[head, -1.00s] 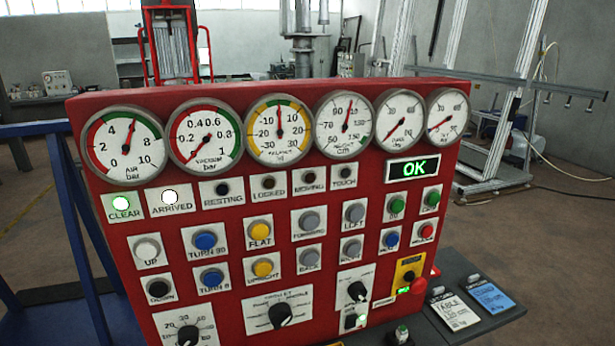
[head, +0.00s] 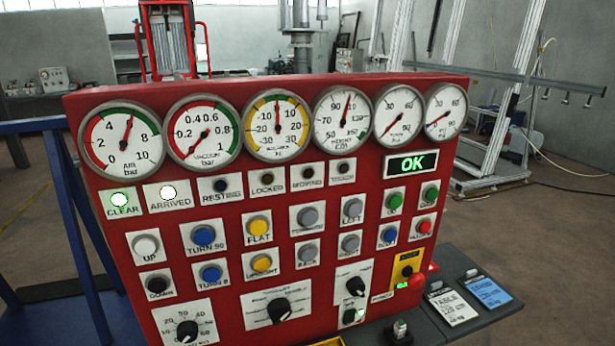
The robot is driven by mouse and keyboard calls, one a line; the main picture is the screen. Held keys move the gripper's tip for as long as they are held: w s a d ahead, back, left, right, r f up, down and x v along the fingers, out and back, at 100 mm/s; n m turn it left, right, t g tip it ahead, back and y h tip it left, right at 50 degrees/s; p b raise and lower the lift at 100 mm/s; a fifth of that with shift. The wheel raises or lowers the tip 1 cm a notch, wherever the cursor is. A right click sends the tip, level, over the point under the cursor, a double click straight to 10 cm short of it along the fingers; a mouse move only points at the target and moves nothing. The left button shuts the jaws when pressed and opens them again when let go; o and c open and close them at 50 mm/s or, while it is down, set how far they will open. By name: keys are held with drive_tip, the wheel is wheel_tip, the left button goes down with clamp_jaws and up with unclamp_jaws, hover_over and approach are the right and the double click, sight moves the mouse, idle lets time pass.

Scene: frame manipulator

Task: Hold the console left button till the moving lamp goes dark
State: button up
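The red console (head: 110,215) fills the middle of the head view. Its LEFT button (head: 352,210) is a grey round button on a white plate, right of the FORWARD button (head: 307,216) and above the RIGHT button (head: 350,243). Nothing touches or covers it. I cannot tell from here whether it is pressed in. The MOVING lamp (head: 308,172) in the lamp row above is dark. The CLEAR lamp (head: 120,200) is lit green and the ARRIVED lamp (head: 168,192) is lit white. My gripper is not in view.
The display (head: 417,164) reads OK in green. A red mushroom button (head: 417,281) sits by a yellow plate at lower right. A shelf with cards (head: 452,305) juts out at the right. A blue frame (head: 75,230) stands at the left. A yellow bit (head: 330,342) shows at the bottom edge.

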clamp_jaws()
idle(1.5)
